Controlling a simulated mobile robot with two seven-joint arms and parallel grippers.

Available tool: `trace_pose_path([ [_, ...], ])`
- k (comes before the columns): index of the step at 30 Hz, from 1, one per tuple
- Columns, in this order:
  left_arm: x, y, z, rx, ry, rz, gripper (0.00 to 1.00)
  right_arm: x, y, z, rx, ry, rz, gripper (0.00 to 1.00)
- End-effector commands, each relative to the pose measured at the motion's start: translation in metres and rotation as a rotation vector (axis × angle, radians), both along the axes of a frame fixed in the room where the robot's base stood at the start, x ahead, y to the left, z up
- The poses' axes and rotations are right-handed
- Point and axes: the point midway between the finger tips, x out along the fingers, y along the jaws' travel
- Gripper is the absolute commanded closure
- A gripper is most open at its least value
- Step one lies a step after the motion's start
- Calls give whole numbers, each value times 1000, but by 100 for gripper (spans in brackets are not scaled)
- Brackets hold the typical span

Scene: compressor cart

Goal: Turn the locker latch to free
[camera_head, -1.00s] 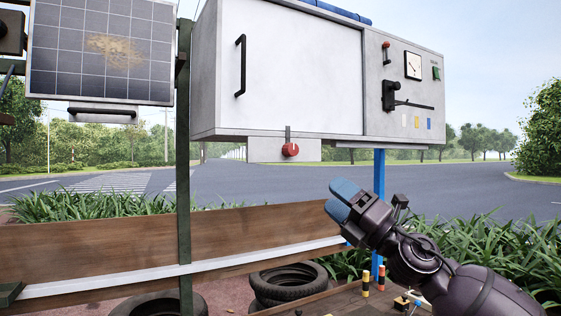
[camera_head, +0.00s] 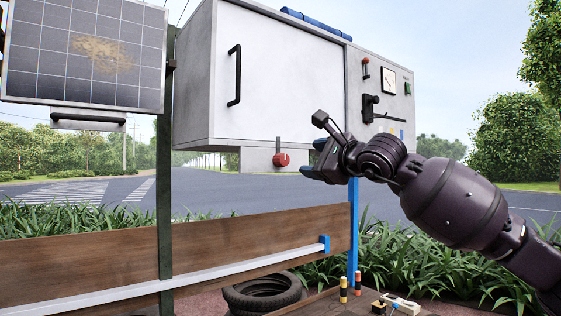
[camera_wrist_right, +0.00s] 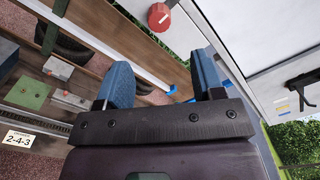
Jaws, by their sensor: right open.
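The white locker (camera_head: 285,75) has a black vertical handle (camera_head: 235,75) on its door. A round red knob (camera_head: 281,160), which looks like the latch, sits on a small plate under the locker's lower edge. My right gripper (camera_head: 311,159) is just right of the knob, with its blue fingers pointing left. In the right wrist view the red knob (camera_wrist_right: 158,16) shows beyond the fingertips, and the open, empty jaws (camera_wrist_right: 164,70) are apart from it. My left gripper is out of view.
A control panel with a gauge (camera_head: 388,81) and a black lever (camera_head: 377,110) is right of the door. A solar panel (camera_head: 85,50) hangs at left beside a dark green post (camera_head: 165,200). A wooden board (camera_head: 90,260) and stacked tires (camera_head: 262,293) lie below.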

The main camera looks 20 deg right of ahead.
Motion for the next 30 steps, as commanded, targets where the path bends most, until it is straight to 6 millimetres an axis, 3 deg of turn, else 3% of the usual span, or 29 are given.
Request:
trace_pose_path([
  [5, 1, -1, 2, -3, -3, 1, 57, 10, 3, -1, -11, 5, -2, 38],
  [21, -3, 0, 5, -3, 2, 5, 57, 84, 31, 0, -9, 4, 0, 38],
  [30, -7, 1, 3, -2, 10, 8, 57, 100, 37, -1, -10, 4, 0, 38],
])
